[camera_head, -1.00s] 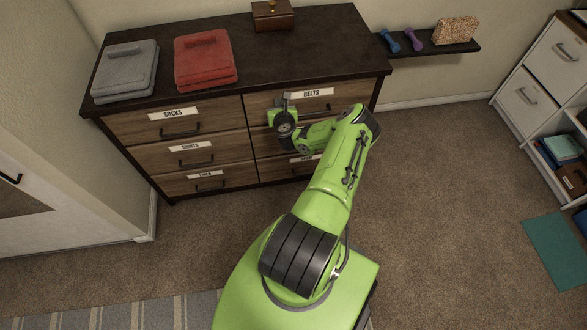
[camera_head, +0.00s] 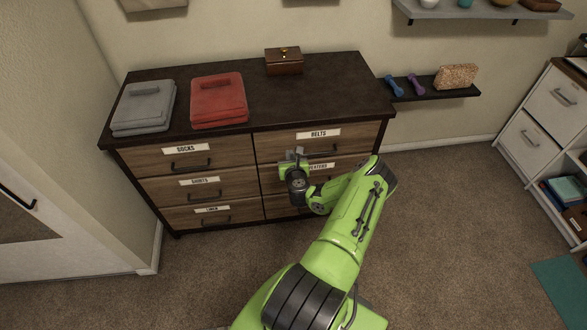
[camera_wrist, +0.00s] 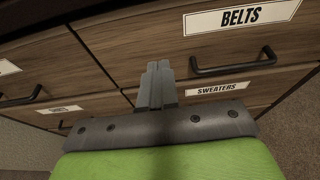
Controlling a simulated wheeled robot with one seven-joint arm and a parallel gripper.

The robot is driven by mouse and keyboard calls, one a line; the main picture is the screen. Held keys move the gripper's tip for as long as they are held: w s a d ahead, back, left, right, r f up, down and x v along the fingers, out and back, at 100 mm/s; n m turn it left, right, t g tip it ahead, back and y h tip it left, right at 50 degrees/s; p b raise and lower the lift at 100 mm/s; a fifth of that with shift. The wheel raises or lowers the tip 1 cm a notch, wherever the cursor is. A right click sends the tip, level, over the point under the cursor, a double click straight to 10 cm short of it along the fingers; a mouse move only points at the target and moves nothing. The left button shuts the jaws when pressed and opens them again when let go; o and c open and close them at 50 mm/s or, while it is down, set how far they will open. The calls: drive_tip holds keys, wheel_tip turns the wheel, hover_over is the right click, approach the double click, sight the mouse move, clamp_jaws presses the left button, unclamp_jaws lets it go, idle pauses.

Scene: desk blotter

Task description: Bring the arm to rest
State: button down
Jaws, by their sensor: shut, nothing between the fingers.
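My gripper (camera_head: 294,154) is in front of the right column of a wooden dresser (camera_head: 240,112), near the belts drawer (camera_head: 296,143) and the sweaters drawer (camera_head: 340,167). In the wrist view my gripper (camera_wrist: 157,68) has its two grey fingers together with nothing between them. The belts label and handle show to the right of the fingers there, and the sweaters label (camera_wrist: 216,88) sits just beside them. I cannot tell whether the fingertips touch the dresser front. My green arm hides part of the lower right drawers. The drawers in view look closed.
A dark shelf (camera_head: 436,92) with dumbbells is at right. A white cabinet (camera_head: 545,105) stands far right.

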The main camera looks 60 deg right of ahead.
drive_tip(key=v, duration=0.6)
drive_tip(key=shift+s+a, duration=0.15)
drive_tip(key=shift+s, duration=0.1)
drive_tip(key=shift+r, duration=0.1)
